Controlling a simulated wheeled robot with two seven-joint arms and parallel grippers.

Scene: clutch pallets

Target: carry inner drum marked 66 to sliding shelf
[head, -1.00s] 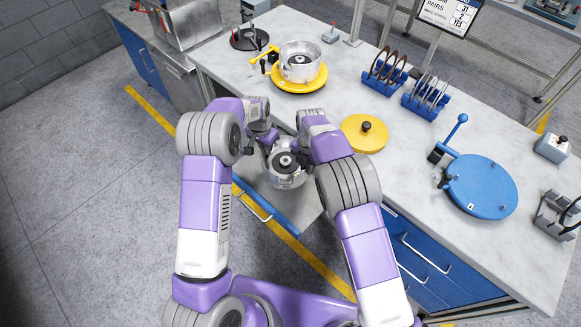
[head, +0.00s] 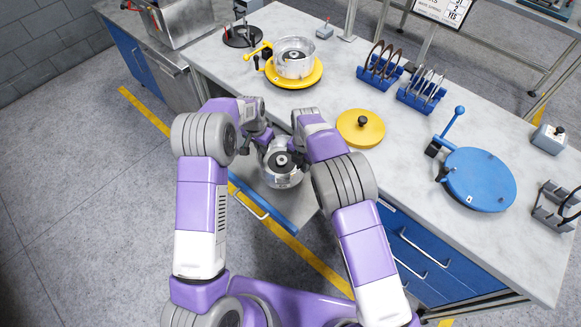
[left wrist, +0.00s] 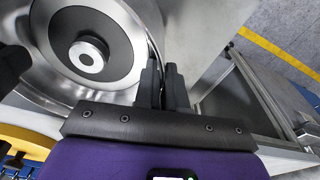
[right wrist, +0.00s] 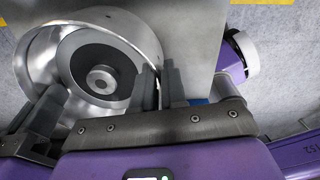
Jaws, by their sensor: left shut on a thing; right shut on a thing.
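A silver inner drum (head: 281,178) with a dark disc and central hub is between my two grippers, over the pulled-out sliding shelf (head: 306,205). I cannot read any number on it, nor tell whether it touches the shelf. My left gripper (left wrist: 163,85) is shut on the drum's wall (left wrist: 120,98). My right gripper (right wrist: 156,85) is shut on its wall (right wrist: 150,45) at another place. The drum looks roughly upright. Another silver drum (head: 294,66) sits on a yellow round base (head: 290,84) on the bench.
The worktop (head: 330,95) holds a yellow lid (head: 361,130), blue racks (head: 380,72) with rings and a blue round plate (head: 480,182) with a lever. The shelf has a blue front (head: 265,207) with a handle. Open floor lies left.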

